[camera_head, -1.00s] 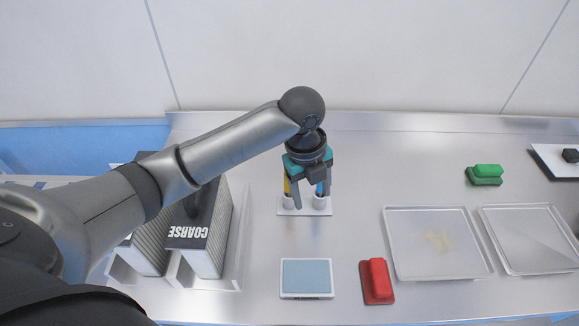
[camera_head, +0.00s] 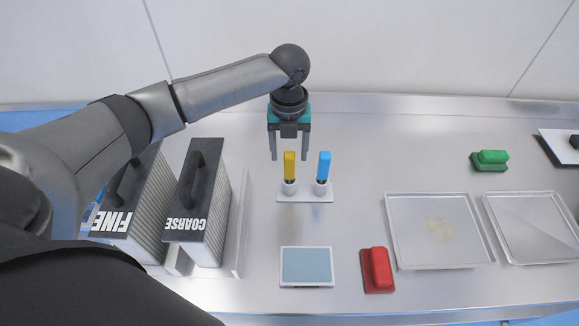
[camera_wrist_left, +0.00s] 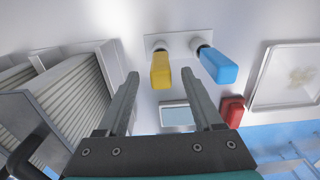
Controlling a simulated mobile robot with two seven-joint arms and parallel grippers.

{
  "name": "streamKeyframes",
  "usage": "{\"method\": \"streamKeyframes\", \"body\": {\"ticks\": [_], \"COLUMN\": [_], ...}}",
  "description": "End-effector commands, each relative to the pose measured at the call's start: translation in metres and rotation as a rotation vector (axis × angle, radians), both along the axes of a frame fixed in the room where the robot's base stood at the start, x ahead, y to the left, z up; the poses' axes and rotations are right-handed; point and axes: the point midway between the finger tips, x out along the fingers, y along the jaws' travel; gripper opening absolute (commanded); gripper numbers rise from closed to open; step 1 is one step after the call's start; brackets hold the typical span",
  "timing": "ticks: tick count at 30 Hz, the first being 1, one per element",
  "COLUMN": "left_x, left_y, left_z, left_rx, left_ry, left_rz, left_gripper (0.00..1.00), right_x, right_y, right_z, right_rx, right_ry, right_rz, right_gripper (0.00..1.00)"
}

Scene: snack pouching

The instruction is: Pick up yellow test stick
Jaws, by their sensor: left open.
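The yellow test stick (camera_head: 289,166) stands upright in the left cup of a small white holder (camera_head: 306,198). A blue stick (camera_head: 323,167) stands in the right cup. My left gripper (camera_head: 289,158) is open and empty, with its fingers pointing down just behind and above the yellow stick. In the left wrist view the yellow stick (camera_wrist_left: 160,72) shows between the two fingers (camera_wrist_left: 158,80), beyond their tips, and the blue stick (camera_wrist_left: 215,64) lies to the right. No contact with the yellow stick is visible. My right gripper is in neither view.
Black-topped boxes marked FINE (camera_head: 126,205) and COARSE (camera_head: 200,215) stand left of the holder. A flat grey-blue pad (camera_head: 306,266) and a red block (camera_head: 377,270) lie in front. Clear trays (camera_head: 391,236) and a green block (camera_head: 490,160) are at the right.

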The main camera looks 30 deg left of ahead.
Motion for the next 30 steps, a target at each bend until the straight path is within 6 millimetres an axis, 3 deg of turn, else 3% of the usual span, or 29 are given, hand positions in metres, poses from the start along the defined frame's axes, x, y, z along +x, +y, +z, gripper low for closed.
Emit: {"method": "streamKeyframes", "body": {"ticks": [5,15,23,30], "left_x": [-0.001,-0.002,-0.001,-0.001], "left_y": [-0.001,-0.002,-0.001,-0.001], "left_z": [-0.012,-0.057,-0.060,-0.059], "left_rx": [0.000,0.000,0.001,0.000], "left_ry": [0.001,0.001,0.000,-0.001], "left_rz": [-0.001,-0.001,-0.002,-0.001], "left_gripper": [0.68,0.68,0.68,0.43], "right_x": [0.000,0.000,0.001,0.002], "right_y": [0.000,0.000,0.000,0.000], "right_z": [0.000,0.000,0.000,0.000], "right_rx": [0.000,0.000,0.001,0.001], "right_ry": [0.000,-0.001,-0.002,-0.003], "right_rz": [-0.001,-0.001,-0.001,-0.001], "right_gripper": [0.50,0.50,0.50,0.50]}}
